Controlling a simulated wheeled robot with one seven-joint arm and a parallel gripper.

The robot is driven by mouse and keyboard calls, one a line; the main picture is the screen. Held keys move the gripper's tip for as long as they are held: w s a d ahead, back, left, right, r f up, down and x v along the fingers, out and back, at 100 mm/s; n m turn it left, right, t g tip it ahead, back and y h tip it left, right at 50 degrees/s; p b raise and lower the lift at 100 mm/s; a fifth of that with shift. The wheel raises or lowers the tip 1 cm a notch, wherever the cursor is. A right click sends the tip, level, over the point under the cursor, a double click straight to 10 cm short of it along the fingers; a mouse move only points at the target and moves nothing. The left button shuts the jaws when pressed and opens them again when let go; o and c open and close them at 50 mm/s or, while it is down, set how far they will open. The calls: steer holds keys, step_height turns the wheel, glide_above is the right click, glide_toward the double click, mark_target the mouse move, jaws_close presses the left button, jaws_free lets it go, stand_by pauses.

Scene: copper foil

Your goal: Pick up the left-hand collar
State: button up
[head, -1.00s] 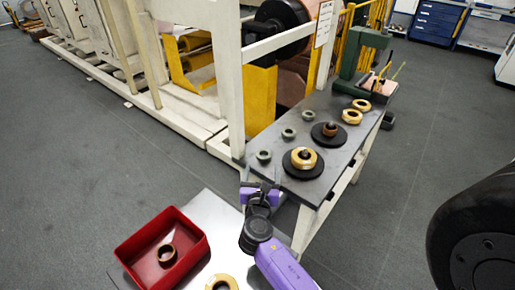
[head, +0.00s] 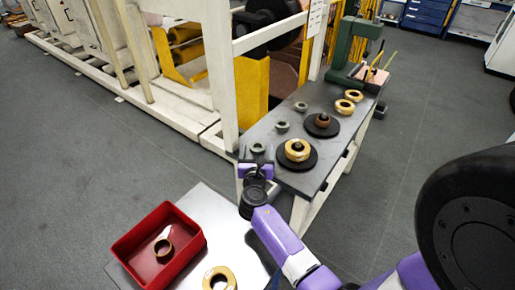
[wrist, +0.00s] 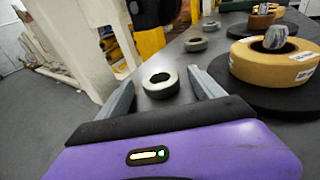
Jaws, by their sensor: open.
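The left-hand collar (head: 258,148) is a small grey-green ring lying flat at the near left end of the dark bench. In the wrist view the same collar (wrist: 160,90) appears between my two fingers, with a gap on both sides. My gripper (head: 257,159) is open and empty at the bench's left edge, its fingers pointing at the collar. I cannot tell whether the fingertips have passed the collar's near side. Two similar collars, the middle one (head: 282,126) and the far one (head: 301,107), lie in a row behind it.
A tan roll on a black disc (head: 311,163) stands right of the collar. A brown roll (head: 323,120) and tan rings (head: 345,107) lie farther back. A white machine post (head: 222,80) rises left of the bench. A red bin (head: 192,243) sits on the front table.

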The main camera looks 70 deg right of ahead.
jaws_close()
steer(key=shift+r, duration=0.1)
